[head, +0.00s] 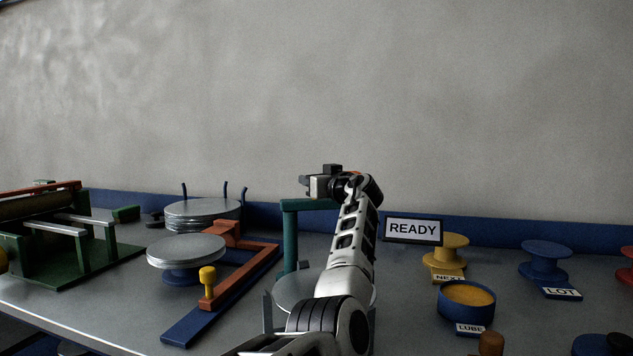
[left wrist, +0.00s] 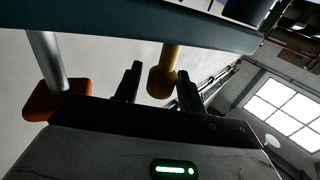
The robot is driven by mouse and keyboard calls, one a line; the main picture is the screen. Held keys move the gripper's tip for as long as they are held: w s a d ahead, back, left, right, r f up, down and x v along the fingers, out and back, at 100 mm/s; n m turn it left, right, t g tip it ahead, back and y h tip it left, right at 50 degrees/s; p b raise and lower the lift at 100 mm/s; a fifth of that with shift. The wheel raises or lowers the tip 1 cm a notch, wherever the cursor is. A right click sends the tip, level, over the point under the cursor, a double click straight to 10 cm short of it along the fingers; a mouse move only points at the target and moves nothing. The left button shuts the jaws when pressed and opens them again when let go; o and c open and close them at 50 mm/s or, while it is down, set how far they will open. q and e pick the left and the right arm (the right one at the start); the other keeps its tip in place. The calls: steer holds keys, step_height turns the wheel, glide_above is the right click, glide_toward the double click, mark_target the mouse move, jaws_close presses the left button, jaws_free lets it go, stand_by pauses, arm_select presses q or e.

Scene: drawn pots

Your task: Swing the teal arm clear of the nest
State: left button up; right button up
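The teal arm (head: 310,204) stands on a teal post (head: 290,245) in the head view and reaches right over the nest. The nest holds a grey metal disc (head: 294,290), with upright prongs (head: 267,312) at its edge; my arm hides much of it. My left gripper (head: 312,186) is at the teal arm's bar. In the left wrist view the teal bar (left wrist: 150,35) crosses the top, and a yellow knob (left wrist: 162,82) hangs from it between the two open fingers of my left gripper (left wrist: 158,86). A gap shows on the knob's left side. My right gripper is not in view.
A silver rod with an orange-red end (left wrist: 58,98) hangs beside the knob. Left are a green roller machine (head: 70,245), stacked discs (head: 200,212) and a blue-and-red fixture (head: 225,285). Right are a READY sign (head: 412,230), a lube bowl (head: 466,300) and spool-shaped stands (head: 545,260).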

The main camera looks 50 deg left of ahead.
arm_select(q)
steer(key=shift+f, duration=0.1)
steer(key=shift+d, duration=0.3)
steer(key=s+d+b, duration=0.1)
steer(key=d, duration=0.4)
steer(key=s+d, duration=0.1)
steer(key=d, duration=0.4)
steer(key=s+d+b, duration=0.1)
steer(key=d, duration=0.4)
steer(key=shift+b, duration=0.35)
